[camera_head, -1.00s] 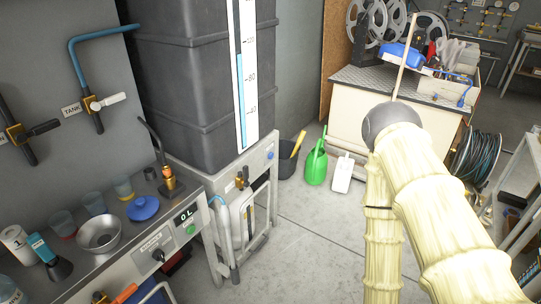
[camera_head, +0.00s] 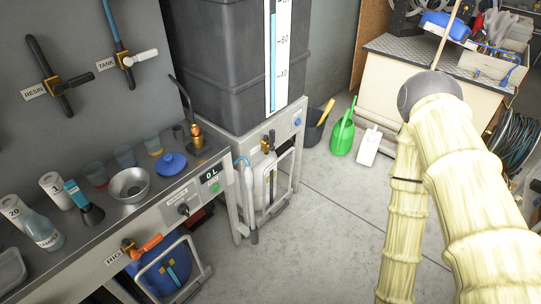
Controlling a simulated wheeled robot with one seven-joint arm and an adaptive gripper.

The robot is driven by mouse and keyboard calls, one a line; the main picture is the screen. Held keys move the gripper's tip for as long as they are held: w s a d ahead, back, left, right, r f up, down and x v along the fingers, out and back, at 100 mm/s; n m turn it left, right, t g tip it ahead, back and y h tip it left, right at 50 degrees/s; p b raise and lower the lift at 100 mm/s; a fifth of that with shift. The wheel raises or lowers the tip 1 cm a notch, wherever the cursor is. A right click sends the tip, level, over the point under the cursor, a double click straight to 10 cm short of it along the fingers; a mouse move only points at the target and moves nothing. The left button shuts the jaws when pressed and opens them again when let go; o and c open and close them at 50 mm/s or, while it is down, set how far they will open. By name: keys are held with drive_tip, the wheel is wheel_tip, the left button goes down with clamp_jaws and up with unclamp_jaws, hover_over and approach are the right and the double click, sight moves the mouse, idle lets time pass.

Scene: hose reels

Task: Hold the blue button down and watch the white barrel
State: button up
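A small blue button (camera_head: 298,121) shows on the right end of the grey stand (camera_head: 283,140) under the dark tank. Nothing touches it. A blue barrel (camera_head: 178,268) stands under the bench. My cream, ribbed arm fills the right side, bent at a grey ball joint. My gripper is out of view.
The bench (camera_head: 120,213) at left carries cups, a bowl, bottles and a "0 L" display (camera_head: 211,173). Grey floor (camera_head: 320,225) is open in the middle.

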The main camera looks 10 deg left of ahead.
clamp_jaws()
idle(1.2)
